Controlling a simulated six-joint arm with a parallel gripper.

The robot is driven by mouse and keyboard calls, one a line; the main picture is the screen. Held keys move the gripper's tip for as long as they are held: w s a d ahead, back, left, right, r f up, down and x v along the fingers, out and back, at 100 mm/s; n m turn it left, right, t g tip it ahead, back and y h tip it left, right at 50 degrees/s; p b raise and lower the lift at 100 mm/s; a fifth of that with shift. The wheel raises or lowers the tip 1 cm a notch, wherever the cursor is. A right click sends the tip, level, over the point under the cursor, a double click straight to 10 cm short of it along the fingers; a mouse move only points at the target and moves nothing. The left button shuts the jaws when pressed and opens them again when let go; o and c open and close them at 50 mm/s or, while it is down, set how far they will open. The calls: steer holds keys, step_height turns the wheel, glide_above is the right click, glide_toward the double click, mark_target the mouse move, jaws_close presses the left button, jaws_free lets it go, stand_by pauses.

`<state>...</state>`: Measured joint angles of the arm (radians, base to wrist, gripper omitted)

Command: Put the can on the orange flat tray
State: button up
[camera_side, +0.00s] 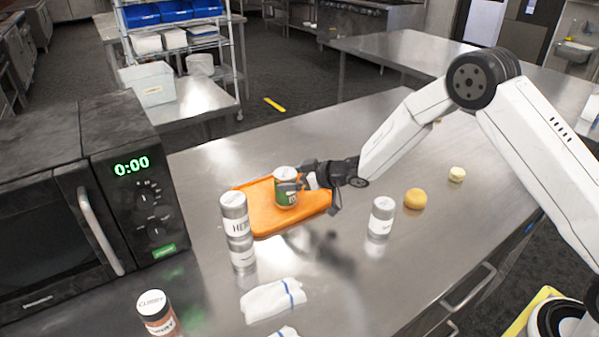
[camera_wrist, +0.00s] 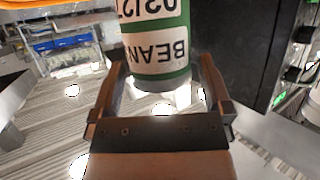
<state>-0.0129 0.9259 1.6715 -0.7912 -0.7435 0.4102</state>
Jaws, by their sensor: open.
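The can (camera_side: 286,200), green and white with a silvery lid, stands upright on the orange flat tray (camera_side: 262,217). My gripper (camera_side: 298,185) is at the can's upper part, reaching in from the right. In the wrist view the can (camera_wrist: 157,45) shows a "BEAN" label, upside down, between the two fingers of my gripper (camera_wrist: 160,88). The fingers are spread, one on either side of the can. Orange tray-coloured surface shows at the wrist view's top left corner.
Shaker jars (camera_side: 234,214) stand just left of the tray, and another (camera_side: 381,217) stands to its right. A microwave (camera_side: 75,190) fills the left side.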

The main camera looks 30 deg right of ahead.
steer(key=shift+v, duration=2.55)
